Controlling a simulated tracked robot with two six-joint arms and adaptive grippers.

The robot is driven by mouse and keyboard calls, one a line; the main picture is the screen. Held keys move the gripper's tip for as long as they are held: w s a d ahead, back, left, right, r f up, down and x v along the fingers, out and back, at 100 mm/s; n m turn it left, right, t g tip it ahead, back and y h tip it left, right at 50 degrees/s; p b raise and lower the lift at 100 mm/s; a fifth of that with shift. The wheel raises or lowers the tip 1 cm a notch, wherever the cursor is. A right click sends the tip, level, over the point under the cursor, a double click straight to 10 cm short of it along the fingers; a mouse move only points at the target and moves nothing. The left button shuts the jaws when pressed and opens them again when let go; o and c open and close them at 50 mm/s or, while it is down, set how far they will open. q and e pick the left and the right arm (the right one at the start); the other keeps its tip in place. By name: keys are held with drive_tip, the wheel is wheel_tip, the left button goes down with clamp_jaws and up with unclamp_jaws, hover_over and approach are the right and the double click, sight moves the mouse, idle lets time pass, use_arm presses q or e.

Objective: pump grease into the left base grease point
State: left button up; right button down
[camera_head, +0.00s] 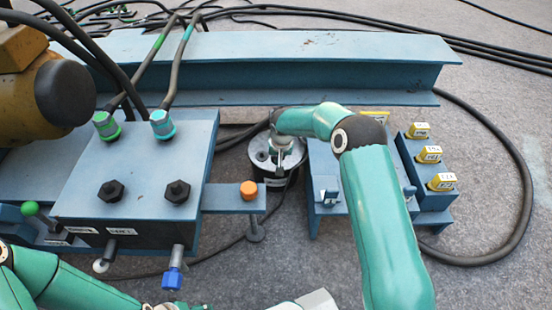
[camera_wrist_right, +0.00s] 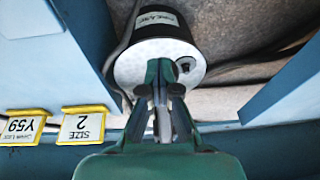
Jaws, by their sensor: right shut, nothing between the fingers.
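A dark round canister (camera_head: 274,178) with a pale lid and a white label stands on the floor behind the middle of the scene. In the right wrist view the canister (camera_wrist_right: 158,45) is close ahead. My right gripper (camera_wrist_right: 164,90) is shut and empty, its fingertips over the lid's near edge. I cannot tell whether they touch it. In the head view the right gripper (camera_head: 280,152) points down at the lid, partly hidden by its wrist. My left arm shows at the lower left, without a clear gripper. I cannot tell which fitting is the left base grease point.
A blue block (camera_head: 140,180) with black bolts and hoses stands at the left. An orange cap (camera_head: 248,190) sits on its side plate. A blue fitting (camera_head: 172,278) hangs at its front. A blue rack with yellow tags (camera_head: 433,154) is at the right. A blue beam (camera_head: 300,50) lies behind.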

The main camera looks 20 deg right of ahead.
drive_tip(key=shift+f, duration=0.55)
drive_tip(key=shift+s+r, duration=0.1)
drive_tip(key=s+a+r+p, duration=0.2)
drive_tip(key=s+r+p, duration=0.2)
drive_tip(key=s+r, duration=0.5)
drive_tip(key=shift+s+a+r, duration=0.3)
drive_tip(key=shift+s+r, duration=0.1)
idle(0.4)
